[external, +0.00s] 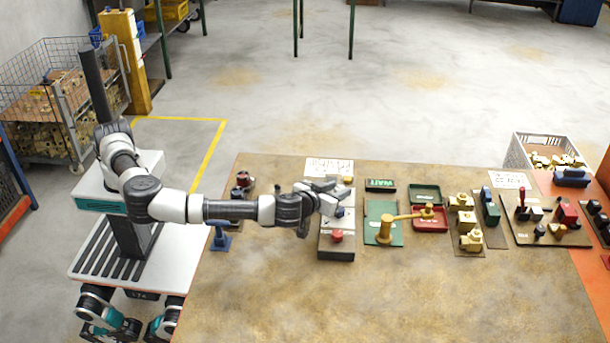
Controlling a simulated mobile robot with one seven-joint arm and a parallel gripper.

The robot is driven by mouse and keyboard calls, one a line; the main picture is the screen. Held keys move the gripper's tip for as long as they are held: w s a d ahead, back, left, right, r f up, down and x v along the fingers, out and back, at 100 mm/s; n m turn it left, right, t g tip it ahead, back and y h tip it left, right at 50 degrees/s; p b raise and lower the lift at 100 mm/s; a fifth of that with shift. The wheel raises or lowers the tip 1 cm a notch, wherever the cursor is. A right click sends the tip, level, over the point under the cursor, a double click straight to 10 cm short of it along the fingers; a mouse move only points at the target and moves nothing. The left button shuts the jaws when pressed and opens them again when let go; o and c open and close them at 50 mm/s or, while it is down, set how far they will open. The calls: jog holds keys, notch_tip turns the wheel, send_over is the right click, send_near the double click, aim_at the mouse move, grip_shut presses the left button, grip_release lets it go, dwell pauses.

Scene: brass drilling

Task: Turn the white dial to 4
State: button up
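My arm reaches right across the bench, and my gripper (334,196) is over the narrow grey panel (337,248). The gripper's fingers are small here and I cannot tell whether they are open or shut. The panel bears a red knob (337,236) at its near end, and a small pale part (347,180) shows at its far end beyond the gripper. My gripper covers the middle of this panel. I cannot make out for sure which part is the white dial, nor any numbers on it.
The wooden bench (400,290) is clear in front. Left of the panel are a dark red knob (243,179) and a blue part (220,238).

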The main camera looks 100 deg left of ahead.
jog(key=c, duration=0.7)
jog(key=shift+o, duration=0.2)
